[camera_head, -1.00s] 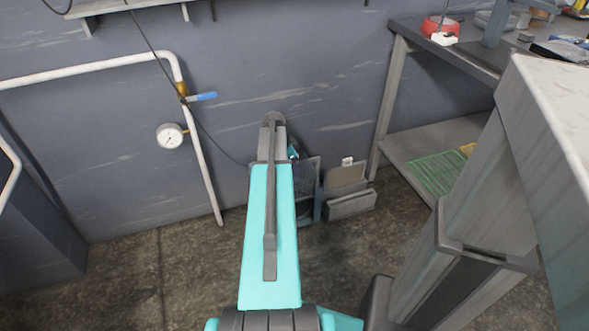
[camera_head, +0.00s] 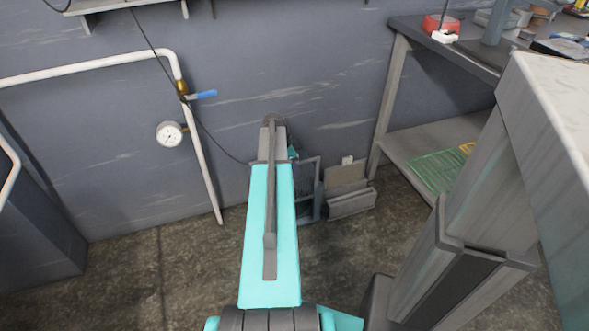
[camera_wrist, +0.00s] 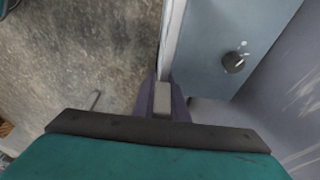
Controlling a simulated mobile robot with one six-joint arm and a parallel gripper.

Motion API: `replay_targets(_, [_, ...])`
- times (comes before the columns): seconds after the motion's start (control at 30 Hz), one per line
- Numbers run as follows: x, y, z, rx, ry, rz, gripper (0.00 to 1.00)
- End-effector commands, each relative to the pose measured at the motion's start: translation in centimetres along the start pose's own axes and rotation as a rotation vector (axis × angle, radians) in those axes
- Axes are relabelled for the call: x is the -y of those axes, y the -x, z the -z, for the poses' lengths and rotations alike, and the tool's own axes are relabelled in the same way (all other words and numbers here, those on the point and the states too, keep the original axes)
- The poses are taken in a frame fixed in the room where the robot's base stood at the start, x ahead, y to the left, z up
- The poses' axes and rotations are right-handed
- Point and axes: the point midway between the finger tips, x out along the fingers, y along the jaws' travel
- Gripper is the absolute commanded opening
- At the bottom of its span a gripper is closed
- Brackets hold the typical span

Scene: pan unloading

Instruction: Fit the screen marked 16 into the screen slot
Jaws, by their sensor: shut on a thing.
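My gripper (camera_wrist: 163,97) shows at the lower middle of the wrist view, its fingers shut on a small grey piece. A pale narrow edge (camera_wrist: 172,40) runs up from it, consistent with a screen seen edge-on. In the head view a framed dark mesh screen (camera_head: 307,176) stands upright just right of my arm's end; the arm hides my gripper there. No number 16 is legible. A blue-grey panel with a dark round knob (camera_wrist: 233,62) lies right of the pale edge. I cannot make out the screen slot for certain.
A grey-beige panel and low box (camera_head: 347,190) stand against the wall, right of the screen. A white pipe with a gauge (camera_head: 170,134) is left. A bench with a lower shelf (camera_head: 415,150) is right. Open concrete floor (camera_head: 190,260) lies at front left.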

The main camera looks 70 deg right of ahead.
Motion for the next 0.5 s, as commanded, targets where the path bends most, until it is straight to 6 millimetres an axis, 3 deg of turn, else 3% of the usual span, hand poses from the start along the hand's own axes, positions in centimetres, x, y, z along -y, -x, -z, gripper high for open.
replay_targets(0.5, [0.01, -0.46, -0.13, 0.000, 0.000, 0.000, 0.00])
